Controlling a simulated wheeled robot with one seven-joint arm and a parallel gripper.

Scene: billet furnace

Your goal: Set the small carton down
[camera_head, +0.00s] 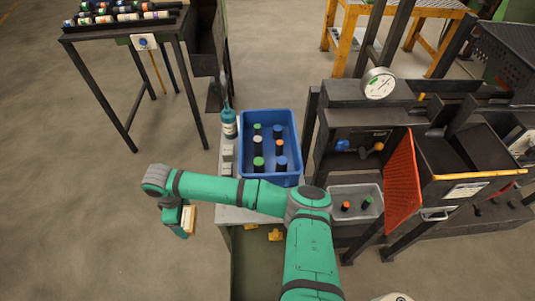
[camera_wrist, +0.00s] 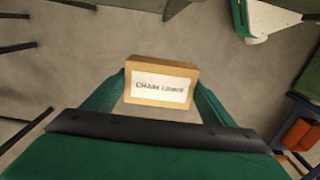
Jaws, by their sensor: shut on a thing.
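The small carton (camera_wrist: 160,84) is tan with a white label that seems to read "CHAIN" and a second, blurred word. My gripper (camera_wrist: 162,90) is shut on it, with one green finger on each side. In the head view my gripper (camera_head: 184,220) hangs at the left end of my arm, with the carton (camera_head: 191,218) showing as a small tan block. The carton is held over the grey floor, left of the grey bench top (camera_head: 233,214), and touches no surface that I can see.
A blue crate (camera_head: 296,172) with several dark, colour-capped cylinders stands on the bench, with a teal bottle (camera_head: 229,124) and small pale boxes (camera_head: 227,160) beside it. A dark table (camera_head: 110,30) stands at the upper left. A grey bin (camera_head: 372,190) and orange panel (camera_head: 403,183) are at the right.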

